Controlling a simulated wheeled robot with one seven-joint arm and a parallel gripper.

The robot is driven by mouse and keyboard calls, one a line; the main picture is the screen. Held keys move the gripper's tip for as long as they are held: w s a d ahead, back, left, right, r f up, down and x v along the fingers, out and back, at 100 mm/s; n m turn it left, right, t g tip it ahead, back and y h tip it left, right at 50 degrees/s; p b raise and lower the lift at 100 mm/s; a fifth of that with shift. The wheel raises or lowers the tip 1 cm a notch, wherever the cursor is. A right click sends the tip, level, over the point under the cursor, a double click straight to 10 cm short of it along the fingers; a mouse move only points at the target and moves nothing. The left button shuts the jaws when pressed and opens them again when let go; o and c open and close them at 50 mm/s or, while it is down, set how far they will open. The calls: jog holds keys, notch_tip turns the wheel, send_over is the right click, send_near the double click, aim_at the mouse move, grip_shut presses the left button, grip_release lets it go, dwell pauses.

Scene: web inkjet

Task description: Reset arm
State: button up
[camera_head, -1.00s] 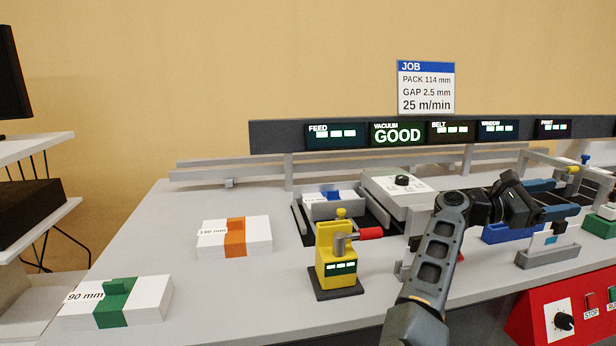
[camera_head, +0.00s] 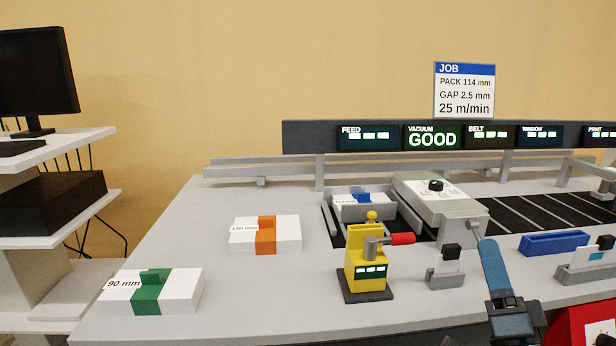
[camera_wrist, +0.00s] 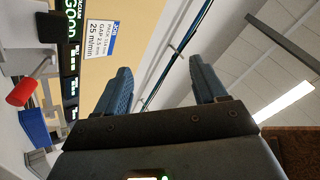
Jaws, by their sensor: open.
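My gripper (camera_head: 493,268) shows at the lower right of the head view, with a blue finger pointing up in front of the bench. In the wrist view my gripper (camera_wrist: 160,70) has its two blue fingers spread apart, with nothing between them. The wrist camera looks up and sideways, past the fingers to the wall, ceiling and a lamp. Most of my arm is out of the head view.
The grey bench (camera_head: 230,310) holds a yellow device (camera_head: 366,258) with a red handle, a white-grey feeder (camera_head: 440,205), a green-banded pack (camera_head: 180,290), an orange-banded pack (camera_head: 285,232) and a blue tray (camera_head: 553,243). A red panel (camera_head: 590,325) is at lower right.

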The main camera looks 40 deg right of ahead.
jog(key=s+a+f+n+g+y, duration=0.1)
jog(key=s+a+f+n+y, duration=0.25)
jog(key=a+n+y, duration=0.35)
jog(key=s+a+f+n+y, duration=0.3)
jog(key=a+f+n+y, duration=0.15)
jog(key=a, duration=0.45)
jog(key=s+a+f+n+g+y, duration=0.1)
jog(key=s+a+n+g+y, duration=0.1)
jog(key=s+a, duration=0.3)
jog(key=s+a+f+n+g+y, duration=0.1)
jog(key=s+a+n+g, duration=0.2)
jog(key=s+a+n, duration=0.2)
jog(key=shift+s+a+f+y, duration=0.35)
jog(key=shift+s+a+f, duration=0.1)
jog(key=shift+a, duration=0.4)
jog(key=shift+c, duration=0.4)
